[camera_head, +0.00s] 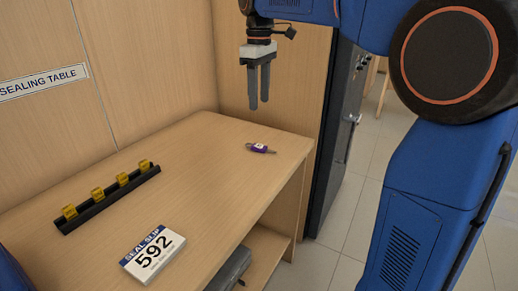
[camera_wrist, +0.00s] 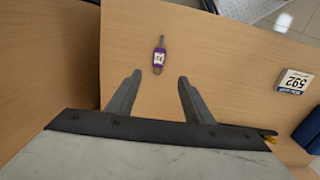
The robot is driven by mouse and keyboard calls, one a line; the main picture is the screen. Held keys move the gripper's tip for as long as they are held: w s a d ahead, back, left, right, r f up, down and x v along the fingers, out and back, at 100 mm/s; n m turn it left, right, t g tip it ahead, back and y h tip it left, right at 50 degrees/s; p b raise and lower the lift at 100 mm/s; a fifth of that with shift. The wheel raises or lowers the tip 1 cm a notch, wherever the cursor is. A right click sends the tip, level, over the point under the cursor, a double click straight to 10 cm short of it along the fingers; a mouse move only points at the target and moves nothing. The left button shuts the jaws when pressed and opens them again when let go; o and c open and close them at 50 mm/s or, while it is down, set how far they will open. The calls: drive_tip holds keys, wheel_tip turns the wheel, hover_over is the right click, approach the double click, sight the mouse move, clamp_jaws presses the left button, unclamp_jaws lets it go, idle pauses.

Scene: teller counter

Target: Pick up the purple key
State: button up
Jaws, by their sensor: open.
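The purple key (camera_head: 259,148) lies flat on the wooden table, near its far right corner, with a white label on its purple head. In the wrist view the purple key (camera_wrist: 159,57) lies beyond my fingertips, roughly between their lines, its grey shaft pointing up the picture. My gripper (camera_head: 259,105) hangs fingers down above the far part of the table, apart from the key. In the wrist view my gripper (camera_wrist: 160,75) is open, with nothing between its fingers.
A black rack (camera_head: 112,200) with several yellow tags stands at the table's left. A seal slip card (camera_head: 152,254) reading 592 lies near the front. Wooden panels rise behind and left. A dark cabinet (camera_head: 337,130) stands beyond the right edge. The table around the key is clear.

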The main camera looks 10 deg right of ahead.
sight(259, 146)
wheel_tip(259, 146, down, 16)
drive_tip(key=shift+w+r, duration=0.15)
drive_tip(key=shift+r, duration=0.1)
drive_tip(key=c, duration=1.1)
